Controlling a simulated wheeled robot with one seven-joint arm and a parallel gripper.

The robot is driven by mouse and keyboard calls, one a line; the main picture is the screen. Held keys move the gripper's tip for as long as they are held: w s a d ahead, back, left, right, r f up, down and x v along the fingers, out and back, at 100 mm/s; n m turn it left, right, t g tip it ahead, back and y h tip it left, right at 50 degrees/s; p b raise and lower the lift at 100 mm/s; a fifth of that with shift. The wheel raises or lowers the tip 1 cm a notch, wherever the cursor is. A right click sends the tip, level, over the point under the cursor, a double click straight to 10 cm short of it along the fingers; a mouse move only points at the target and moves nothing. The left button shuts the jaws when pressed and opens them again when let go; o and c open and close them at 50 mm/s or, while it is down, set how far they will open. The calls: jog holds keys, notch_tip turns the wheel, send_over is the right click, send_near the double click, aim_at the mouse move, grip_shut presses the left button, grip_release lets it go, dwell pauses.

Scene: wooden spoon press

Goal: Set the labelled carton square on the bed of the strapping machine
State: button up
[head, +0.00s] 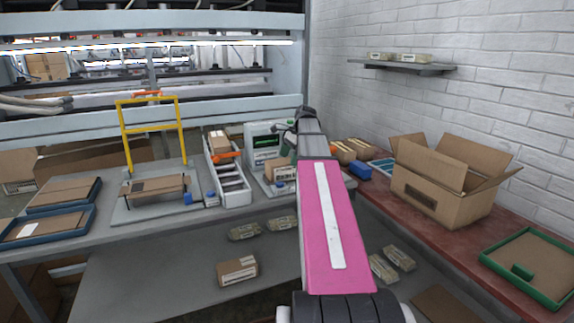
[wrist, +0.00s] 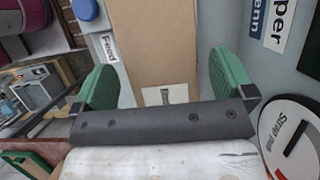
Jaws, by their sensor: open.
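A brown carton (wrist: 160,45) with a small white label lies between the two green fingers of my gripper (wrist: 164,75) in the wrist view. The fingers are spread on either side of it, and I cannot tell whether they touch it. In the head view a small carton (head: 279,170) stands by a machine with a green screen (head: 265,137), partly behind my arm; it appears to be the same carton. My fingers are not clear there. A grey plate with a yellow arch (head: 125,130) bears another brown carton (head: 157,186). Which machine is the strapper is not clear.
Blue trays (head: 85,218) lie at the left of the grey bench. An open box (head: 435,190) and a green tray (head: 540,290) are on the red bench.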

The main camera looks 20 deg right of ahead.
jog(key=v, duration=0.8)
jog(key=shift+d+r, duration=0.1)
jog(key=shift+r, duration=0.1)
dwell(1.6)
